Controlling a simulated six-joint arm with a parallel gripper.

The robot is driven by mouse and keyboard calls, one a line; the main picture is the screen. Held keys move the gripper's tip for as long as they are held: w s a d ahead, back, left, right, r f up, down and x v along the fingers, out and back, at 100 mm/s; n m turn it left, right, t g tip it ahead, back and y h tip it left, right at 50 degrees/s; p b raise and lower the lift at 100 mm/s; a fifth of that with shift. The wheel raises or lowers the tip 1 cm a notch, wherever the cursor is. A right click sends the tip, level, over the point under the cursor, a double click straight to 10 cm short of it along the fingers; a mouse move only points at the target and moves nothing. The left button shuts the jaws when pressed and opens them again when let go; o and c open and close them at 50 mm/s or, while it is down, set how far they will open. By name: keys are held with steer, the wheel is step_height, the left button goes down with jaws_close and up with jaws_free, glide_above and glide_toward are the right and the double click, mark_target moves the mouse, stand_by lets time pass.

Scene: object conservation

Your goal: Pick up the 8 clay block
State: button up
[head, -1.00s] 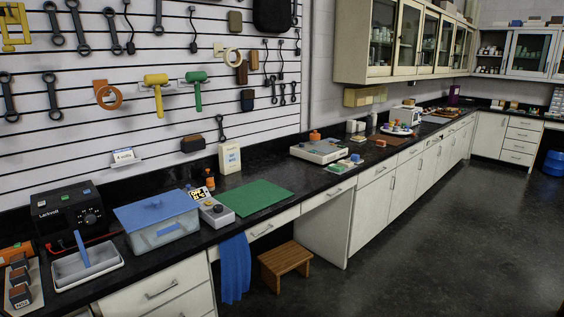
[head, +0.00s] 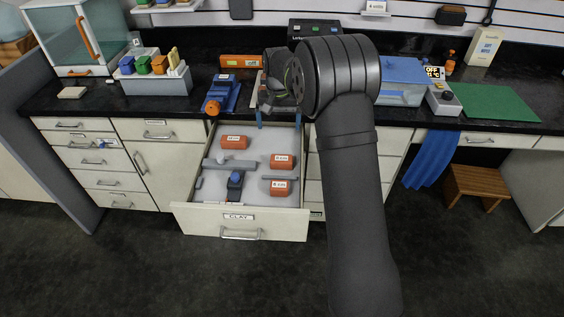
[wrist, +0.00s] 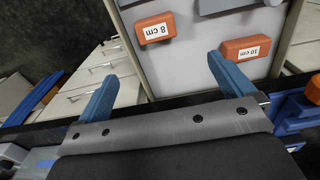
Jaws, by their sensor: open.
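The 8 cm clay block (wrist: 154,30) is orange with a white label, lying in the open drawer (head: 291,209). In the head view it appears to be the upper right block (head: 283,161). An orange block labelled 10 cm (wrist: 245,48) lies further back; it also shows at the upper left of the drawer (head: 234,142). A third orange block (head: 281,187), its label hard to read, lies in front of the 8 cm one. My gripper (head: 278,122) is open and empty at the drawer's back edge. Its blue fingers (wrist: 163,69) are apart from the blocks.
The drawer front carries a CLAY label (head: 239,217). A dark tool with a blue top (head: 236,183) and grey bars lie in the drawer. A blue vise-like tool (head: 222,92) and a grey bin (head: 158,82) stand on the black counter behind.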

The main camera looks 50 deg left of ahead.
mark_target(281, 158)
steer(key=f, duration=1.1)
steer(key=d+f, duration=0.1)
steer(key=f, duration=0.5)
steer(key=shift+w, duration=0.2)
steer(key=shift+c, duration=0.5)
steer(key=shift+r, duration=0.1)
steer(key=c, duration=1.1)
steer(key=shift+c, duration=0.2)
steer(key=shift+a+r, duration=0.1)
steer(key=shift+r, duration=0.05)
